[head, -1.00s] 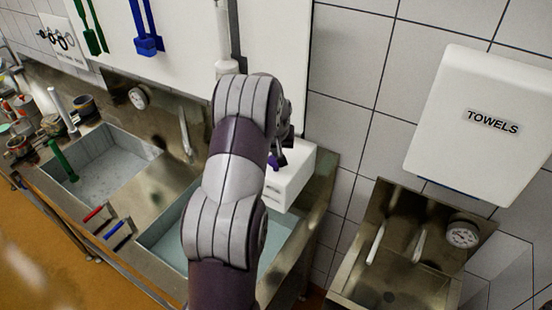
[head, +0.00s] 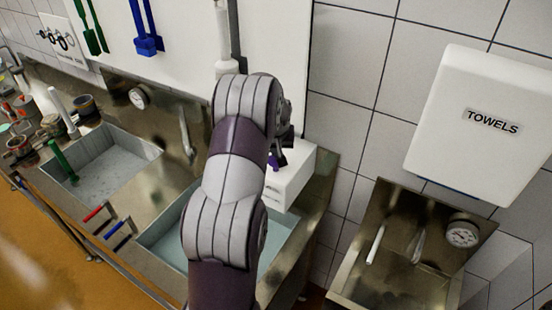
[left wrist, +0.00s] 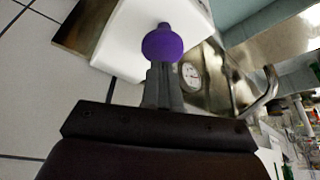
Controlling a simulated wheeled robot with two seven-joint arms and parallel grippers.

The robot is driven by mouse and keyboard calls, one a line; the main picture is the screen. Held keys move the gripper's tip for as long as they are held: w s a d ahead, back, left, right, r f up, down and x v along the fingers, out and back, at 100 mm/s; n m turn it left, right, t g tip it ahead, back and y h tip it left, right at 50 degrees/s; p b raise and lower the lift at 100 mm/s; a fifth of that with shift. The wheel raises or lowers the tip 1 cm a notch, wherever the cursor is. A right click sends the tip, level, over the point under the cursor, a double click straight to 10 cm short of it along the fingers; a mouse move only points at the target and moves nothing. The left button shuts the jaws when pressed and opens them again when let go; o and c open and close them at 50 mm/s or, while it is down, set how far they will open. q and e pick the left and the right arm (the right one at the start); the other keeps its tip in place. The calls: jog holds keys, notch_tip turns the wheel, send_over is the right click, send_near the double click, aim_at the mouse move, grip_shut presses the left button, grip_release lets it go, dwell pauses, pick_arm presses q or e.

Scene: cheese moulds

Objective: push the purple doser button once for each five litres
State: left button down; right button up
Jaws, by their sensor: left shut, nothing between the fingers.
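The purple doser button (head: 277,160) is a round knob at the white doser box (head: 292,186) on the wall beside the right-hand sink. In the left wrist view the button (left wrist: 162,44) is just beyond my left gripper's fingertips, with the white box (left wrist: 128,48) behind it. My left gripper (left wrist: 161,70) is shut and empty, pointing at the button. I cannot tell whether the tips touch it. In the head view my own left arm hides most of the gripper and part of the box. My right gripper is not in view.
Below the box is a sink basin (head: 170,246) with pale liquid, partly hidden by my arm. Another basin (head: 105,178) lies left. A hand basin (head: 462,262) and a towel dispenser (head: 478,125) are at right. Blue and green tools hang on the white board (head: 185,12).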

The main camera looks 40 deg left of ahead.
pick_arm(q)
jog(key=shift+f, duration=0.1)
jog(key=shift+s+f+b, duration=0.1)
jog(key=shift+f+b, duration=1.4)
jog(key=shift+f, duration=0.25)
notch_tip(320, 180, up, 7)
jog(key=p, duration=0.4)
jog(key=shift+r+p, duration=0.1)
jog(key=shift+p, duration=0.2)
